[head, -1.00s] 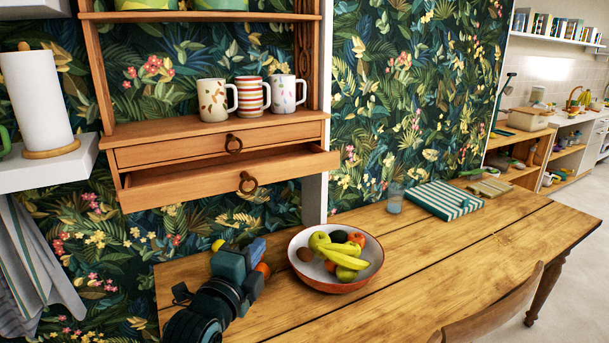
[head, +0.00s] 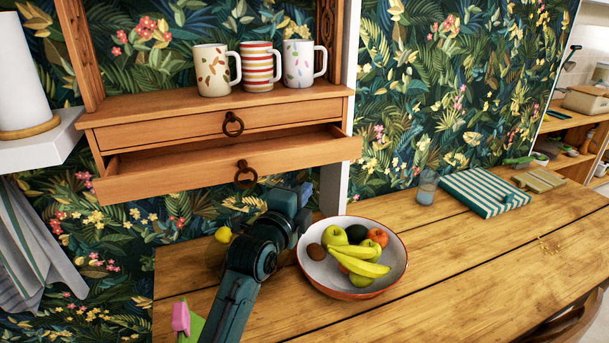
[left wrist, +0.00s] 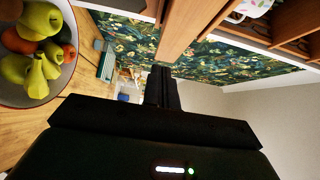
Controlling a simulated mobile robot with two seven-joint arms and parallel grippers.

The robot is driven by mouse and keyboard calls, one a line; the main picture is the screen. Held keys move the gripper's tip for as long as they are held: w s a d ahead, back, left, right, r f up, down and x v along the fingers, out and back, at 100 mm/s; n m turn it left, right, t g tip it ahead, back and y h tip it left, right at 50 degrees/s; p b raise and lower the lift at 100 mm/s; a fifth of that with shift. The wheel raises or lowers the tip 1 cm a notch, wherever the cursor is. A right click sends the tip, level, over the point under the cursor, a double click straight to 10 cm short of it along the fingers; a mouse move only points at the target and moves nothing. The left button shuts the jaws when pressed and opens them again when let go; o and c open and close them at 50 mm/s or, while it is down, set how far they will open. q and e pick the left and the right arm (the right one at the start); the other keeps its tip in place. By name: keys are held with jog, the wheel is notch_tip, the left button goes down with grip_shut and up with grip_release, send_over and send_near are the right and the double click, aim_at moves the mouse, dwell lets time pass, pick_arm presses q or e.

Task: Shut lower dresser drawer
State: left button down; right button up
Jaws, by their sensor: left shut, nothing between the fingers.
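The lower drawer (head: 200,176) of the wooden wall dresser stands pulled out in the head view, with a dark ring handle (head: 245,174) on its front. The upper drawer (head: 180,132) above it looks closed. My left gripper (head: 303,196) is below the right part of the lower drawer's front, above and beside the fruit bowl. Its fingers are small and partly hidden by the wrist in the head view. In the left wrist view the fingers (left wrist: 161,84) are together and empty, with a wooden drawer board (left wrist: 186,28) beside them. My right gripper is not in view.
A bowl of fruit (head: 391,272) stands on the wooden table (head: 460,260) just right of my left arm. Several mugs, including a striped one (head: 258,68), stand on the dresser.

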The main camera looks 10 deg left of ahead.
pick_arm(q)
jog(key=w+a, duration=0.1)
jog(key=w, duration=0.6)
jog(key=shift+a, duration=0.25)
jog(key=shift+w, duration=0.1)
